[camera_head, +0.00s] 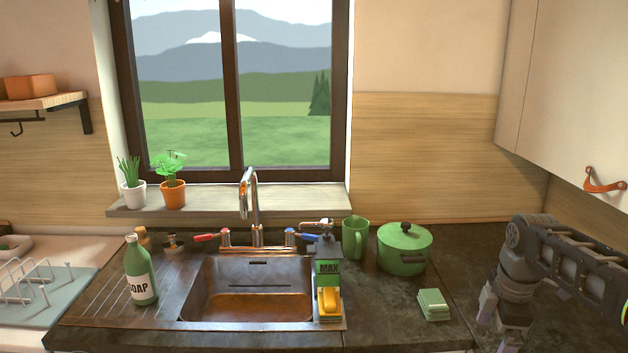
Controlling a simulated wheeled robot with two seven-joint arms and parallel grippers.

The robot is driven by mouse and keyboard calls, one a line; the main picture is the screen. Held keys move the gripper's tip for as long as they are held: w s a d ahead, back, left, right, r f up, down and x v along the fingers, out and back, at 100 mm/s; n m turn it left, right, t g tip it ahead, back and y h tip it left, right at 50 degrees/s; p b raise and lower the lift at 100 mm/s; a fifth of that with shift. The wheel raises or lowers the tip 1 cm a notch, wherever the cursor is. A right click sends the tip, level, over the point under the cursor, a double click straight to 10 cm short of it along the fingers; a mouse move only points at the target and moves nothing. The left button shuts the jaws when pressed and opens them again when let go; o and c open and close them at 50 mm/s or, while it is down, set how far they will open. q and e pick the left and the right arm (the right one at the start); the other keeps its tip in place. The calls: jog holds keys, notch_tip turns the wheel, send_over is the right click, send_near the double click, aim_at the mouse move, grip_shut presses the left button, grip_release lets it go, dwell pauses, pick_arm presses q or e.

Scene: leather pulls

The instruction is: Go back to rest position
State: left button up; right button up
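My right arm comes in from the right, and its gripper (494,331) hangs low over the counter at the lower right. Its two purple-tipped fingers look apart, with nothing visible between them. It is to the right of a green sponge stack (433,305) and clear of it. My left gripper is not in view.
A cabinet (562,80) with an orange leather pull (604,182) hangs above my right arm. A green pot (404,248) and mug (355,238) stand right of the sink (195,290). A soap bottle (141,270) stands left. A dispenser (327,268) stands at the sink's right edge.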

jog(key=w+a+f+m+t+y, duration=0.1)
jog(key=w+a+f+m+t, duration=0.2)
jog(key=w+a+f+m, duration=0.4)
jog(key=s+a+f+m+y, duration=0.1)
jog(key=s+a+f+m, duration=0.15)
jog(key=a+f, duration=0.45)
jog(key=s+a+f+m+y, duration=0.1)
jog(key=a+f+m, duration=0.25)
jog(key=f, duration=0.65)
jog(key=s+a+f+m+g, duration=0.1)
jog(key=s+a+f, duration=0.3)
jog(key=s, duration=0.5)
jog(key=s+a+f+m+g, duration=0.1)
jog(key=s+a+f, duration=0.3)
jog(key=s+f, duration=0.3)
jog(key=s+a+f+m+g+y, duration=0.1)
jog(key=s+a+f, duration=0.3)
jog(key=s, duration=0.8)
jog(key=shift+f+m+g, duration=0.4)
jog(key=shift+f+m, duration=0.1)
jog(key=shift+f, duration=0.35)
jog(key=shift+s, duration=0.1)
